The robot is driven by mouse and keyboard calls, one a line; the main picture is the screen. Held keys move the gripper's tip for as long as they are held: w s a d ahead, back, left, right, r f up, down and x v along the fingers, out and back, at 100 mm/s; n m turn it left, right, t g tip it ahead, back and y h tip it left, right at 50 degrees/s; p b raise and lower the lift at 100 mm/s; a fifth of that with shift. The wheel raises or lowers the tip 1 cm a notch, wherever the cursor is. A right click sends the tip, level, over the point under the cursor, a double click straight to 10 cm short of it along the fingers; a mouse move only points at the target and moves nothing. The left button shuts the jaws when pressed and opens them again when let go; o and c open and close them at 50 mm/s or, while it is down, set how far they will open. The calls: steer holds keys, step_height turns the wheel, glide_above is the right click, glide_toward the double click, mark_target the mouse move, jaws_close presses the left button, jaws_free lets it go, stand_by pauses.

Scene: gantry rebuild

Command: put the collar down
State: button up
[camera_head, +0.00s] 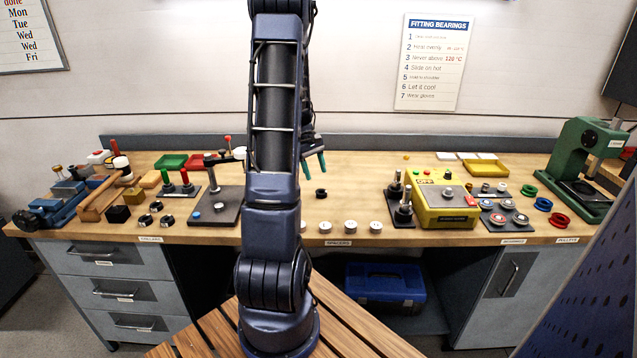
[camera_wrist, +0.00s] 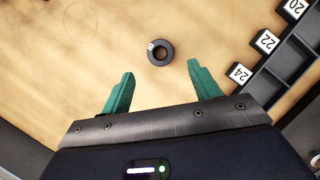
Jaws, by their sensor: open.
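The collar, a small black ring (camera_head: 321,193), lies flat on the wooden workbench (camera_head: 350,180) near the middle. In the wrist view the black ring (camera_wrist: 160,52) sits beyond the fingertips and between their lines, with bare wood around it. My gripper (camera_head: 314,168) has green fingers and is above the bench, just behind and above the ring in the head view. In the wrist view my gripper (camera_wrist: 158,75) is open and empty, its two fingers wide apart. Neither finger touches the ring.
Several pale round spacers (camera_head: 350,227) stand along the front edge. A yellow heater box (camera_head: 446,205) with dark posts is on the right, a dark plate stand (camera_head: 215,205) on the left. Numbered blocks (camera_wrist: 266,41) and a black rack lie right in the wrist view. Wood around the ring is clear.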

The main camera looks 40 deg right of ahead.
steer(key=w+a+r+t+h, duration=0.1)
steer(key=w+a+r+t, duration=0.1)
steer(key=a+r, duration=0.85)
steer(key=w+a+r+t+h, duration=0.1)
steer(key=w+a+r+t, duration=0.1)
steer(key=a+r, duration=0.8)
steer(key=s+a+t, duration=0.1)
steer(key=s+a, duration=0.3)
steer(key=a, duration=0.3)
steer(key=s+a+r+t+y, duration=0.1)
steer(key=s+a, duration=0.3)
steer(key=a, duration=0.4)
steer(key=s+a+t+y, duration=0.1)
steer(key=s+a+t, duration=0.2)
steer(key=a, duration=0.4)
steer(key=shift+s+a+r, duration=0.2)
steer(key=shift+s+a, duration=0.15)
steer(key=shift+s, duration=0.35)
